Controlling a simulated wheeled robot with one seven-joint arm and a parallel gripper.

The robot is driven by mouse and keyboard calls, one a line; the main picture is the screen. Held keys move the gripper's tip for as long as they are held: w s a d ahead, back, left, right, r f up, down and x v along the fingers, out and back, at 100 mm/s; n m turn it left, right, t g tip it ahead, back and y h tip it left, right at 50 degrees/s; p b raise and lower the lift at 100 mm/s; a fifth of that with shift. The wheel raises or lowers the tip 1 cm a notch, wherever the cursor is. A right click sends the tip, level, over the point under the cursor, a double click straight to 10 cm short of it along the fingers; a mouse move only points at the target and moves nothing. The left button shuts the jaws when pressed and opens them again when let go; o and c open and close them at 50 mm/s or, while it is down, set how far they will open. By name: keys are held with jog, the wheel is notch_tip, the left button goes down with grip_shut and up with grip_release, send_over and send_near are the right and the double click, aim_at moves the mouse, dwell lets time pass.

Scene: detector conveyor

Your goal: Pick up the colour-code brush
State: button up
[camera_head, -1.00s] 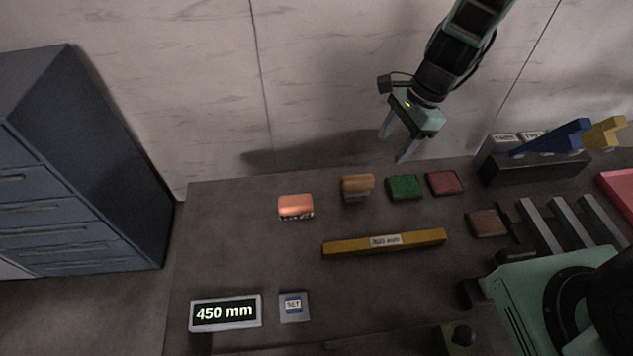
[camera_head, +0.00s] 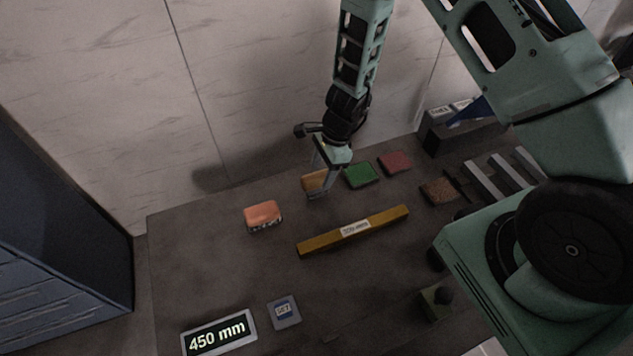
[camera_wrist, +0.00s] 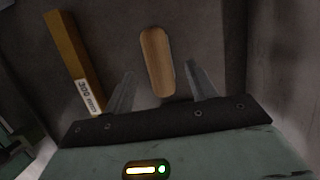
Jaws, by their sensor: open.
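A wooden-topped brush-like block (camera_head: 314,181) lies near the back edge of the table, partly hidden by my gripper. In the wrist view its rounded wooden top (camera_wrist: 157,62) shows between the fingers. My gripper (camera_head: 323,182) is open and empty, with its fingers pointing down around or just above this block. I cannot tell whether they touch it. An orange-pink block (camera_head: 263,215) with a speckled, bristle-like lower edge lies to the left. I cannot tell for sure which of the two is the colour-code brush.
A green pad (camera_head: 361,175) and a red pad (camera_head: 395,162) lie just right of the gripper. A yellow bar (camera_head: 353,231) lies in front. A brown block (camera_head: 438,191), a 450 mm display (camera_head: 219,333) and a SET button (camera_head: 284,312) are also there. The wall stands behind.

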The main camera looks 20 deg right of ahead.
aim_at(315, 184)
jog(key=shift+a+p+x, duration=0.15)
jog(key=shift+p+x, duration=0.25)
jog(key=shift+x, duration=1)
jog(key=shift+a+p+x, duration=0.15)
jog(key=shift+p+x, duration=0.2)
jog(key=shift+x, duration=1.05)
jog(key=shift+r, duration=0.1)
jog(key=c, duration=1.1)
